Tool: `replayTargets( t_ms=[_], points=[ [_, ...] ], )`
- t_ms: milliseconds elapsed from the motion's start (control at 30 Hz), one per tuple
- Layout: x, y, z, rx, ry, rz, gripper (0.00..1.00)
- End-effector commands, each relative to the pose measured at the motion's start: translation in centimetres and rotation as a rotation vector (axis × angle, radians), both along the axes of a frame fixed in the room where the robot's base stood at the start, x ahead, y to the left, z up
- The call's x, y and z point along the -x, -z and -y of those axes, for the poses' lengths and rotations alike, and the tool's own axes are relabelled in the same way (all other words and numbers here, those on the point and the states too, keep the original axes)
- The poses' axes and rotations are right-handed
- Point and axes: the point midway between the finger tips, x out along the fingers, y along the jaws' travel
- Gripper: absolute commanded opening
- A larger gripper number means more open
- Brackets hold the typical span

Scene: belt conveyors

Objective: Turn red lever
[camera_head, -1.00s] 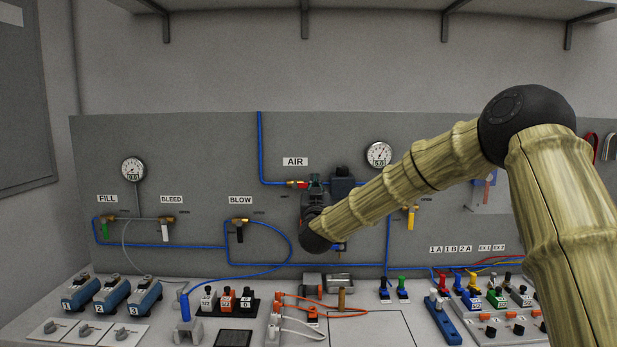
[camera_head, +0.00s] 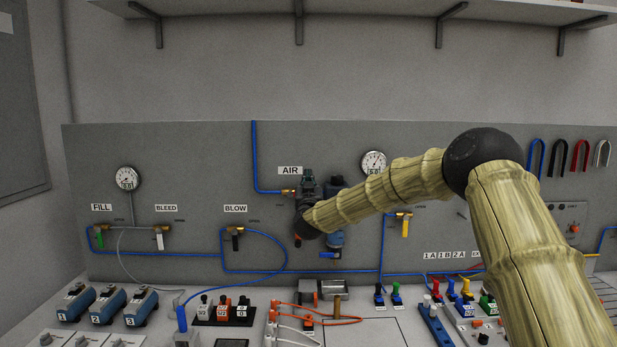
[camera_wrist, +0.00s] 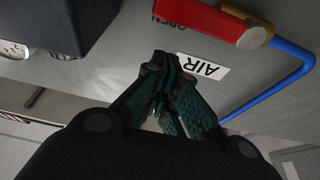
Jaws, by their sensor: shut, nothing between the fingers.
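The red lever (camera_wrist: 205,20) shows large at the top of the wrist view, joined to a brass valve (camera_wrist: 252,37) on a blue air pipe (camera_wrist: 295,65). It partly covers the OPEN print. My gripper (camera_wrist: 166,62) is shut and empty, with its green-black fingers together beside the AIR label (camera_wrist: 203,66). The lever is above and to the right of the fingertips there, apart in the picture; I cannot tell the depth gap. In the head view the AIR label (camera_head: 290,170) and brass fitting (camera_head: 288,191) show, but the lever is not clear behind my gripper (camera_head: 308,183).
A dark block (camera_wrist: 70,25) is close at the wrist view's upper left. On the panel, a gauge (camera_head: 374,163), a yellow-handled valve (camera_head: 405,226) and a blue-bottomed filter unit (camera_head: 335,240) stand near my arm. The bench below holds switches and cables.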

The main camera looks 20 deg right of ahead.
Motion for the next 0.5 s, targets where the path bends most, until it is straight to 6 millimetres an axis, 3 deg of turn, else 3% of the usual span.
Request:
replayTargets(
  t_ms=[233, 500],
  points=[
    [0.1, 2.0, 0.1, -0.001, 0.001, -0.001, 0.0],
    [0.1, 2.7, 0.1, -0.001, 0.001, 0.0, 0.0]
  ],
)
